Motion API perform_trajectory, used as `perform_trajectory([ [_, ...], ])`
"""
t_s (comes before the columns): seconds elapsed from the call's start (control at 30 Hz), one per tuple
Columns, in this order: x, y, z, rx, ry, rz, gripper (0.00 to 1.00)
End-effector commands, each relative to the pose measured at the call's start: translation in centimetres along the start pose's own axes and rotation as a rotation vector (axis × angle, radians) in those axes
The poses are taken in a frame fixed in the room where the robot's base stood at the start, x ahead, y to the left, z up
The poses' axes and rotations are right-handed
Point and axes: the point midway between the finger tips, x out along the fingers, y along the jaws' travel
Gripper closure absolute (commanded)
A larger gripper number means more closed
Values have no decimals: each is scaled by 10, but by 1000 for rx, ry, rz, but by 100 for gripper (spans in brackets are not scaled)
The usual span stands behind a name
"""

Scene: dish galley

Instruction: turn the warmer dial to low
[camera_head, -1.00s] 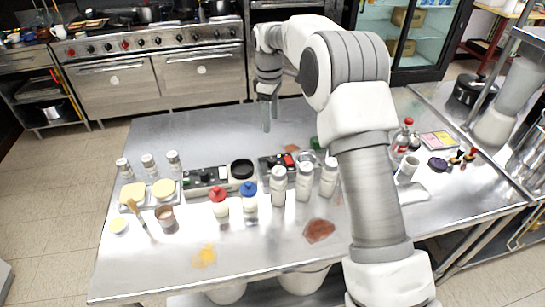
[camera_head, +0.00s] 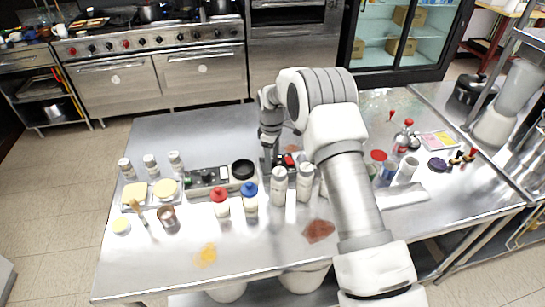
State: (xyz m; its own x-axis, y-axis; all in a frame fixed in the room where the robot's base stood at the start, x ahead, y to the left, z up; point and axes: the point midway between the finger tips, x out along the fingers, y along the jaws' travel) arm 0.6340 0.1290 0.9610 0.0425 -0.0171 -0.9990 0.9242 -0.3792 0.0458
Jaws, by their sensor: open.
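Two low dark control boxes stand on the steel table. The left box (camera_head: 208,177) has small knobs and a greenish patch on its face. The right box (camera_head: 289,158) shows a red part on top and is partly hidden by my gripper and the white bottles. I cannot tell which box carries the warmer dial, and no dial setting is readable. My gripper (camera_head: 268,166) points down at the left part of the right box. It is open, its fingers small and dark against the box; I cannot tell whether they touch anything.
White bottles (camera_head: 278,187) stand just in front of the right box. A red-capped jar (camera_head: 220,204) and a blue-capped jar (camera_head: 250,200) stand left of them. A round black dish (camera_head: 243,169) lies between the boxes. The steel table (camera_head: 180,270) is mostly clear in front.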

Motion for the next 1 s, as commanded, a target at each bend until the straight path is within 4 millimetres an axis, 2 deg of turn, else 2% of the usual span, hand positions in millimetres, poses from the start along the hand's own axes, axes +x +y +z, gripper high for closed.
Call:
perform_trajectory([
  [0.2, 0, 0, 0, 0, 0, 0, 33],
  [0.23, 0, 0, 0, 0, 0, 0, 37],
  [0.5, 0, 0, 0, 0, 0, 0, 86],
  [0.6, 0, 0, 0, 0, 0, 0, 100],
  [1.0, 1, 0, 0, 42, -2, 1, 100],
])
